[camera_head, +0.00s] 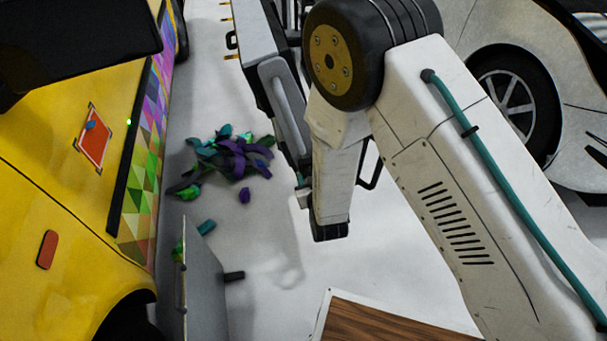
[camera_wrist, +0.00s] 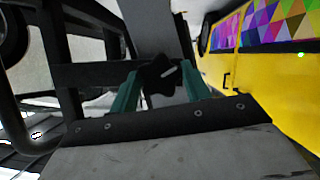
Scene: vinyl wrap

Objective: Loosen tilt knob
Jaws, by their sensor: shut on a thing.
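The tilt knob (camera_wrist: 157,78) is a dark, lobed knob with a short pale mark on its face, seen in the middle of the wrist view. It sits in front of a grey upright post (camera_wrist: 160,28). My gripper (camera_wrist: 159,86) has two teal fingers, one on each side of the knob, and is shut on it. In the head view my white arm comes in from the right and bends back at a dark joint.
A yellow vehicle (camera_head: 45,185) with a colourful triangle-patterned wrap (camera_head: 139,190) stands at left. A dark cart-like frame (camera_head: 268,75) is beside my arm. Purple and teal scraps (camera_head: 228,158) lie on the pale floor. A white car (camera_head: 470,22) is at right, a wood-topped surface (camera_head: 375,325) in front.

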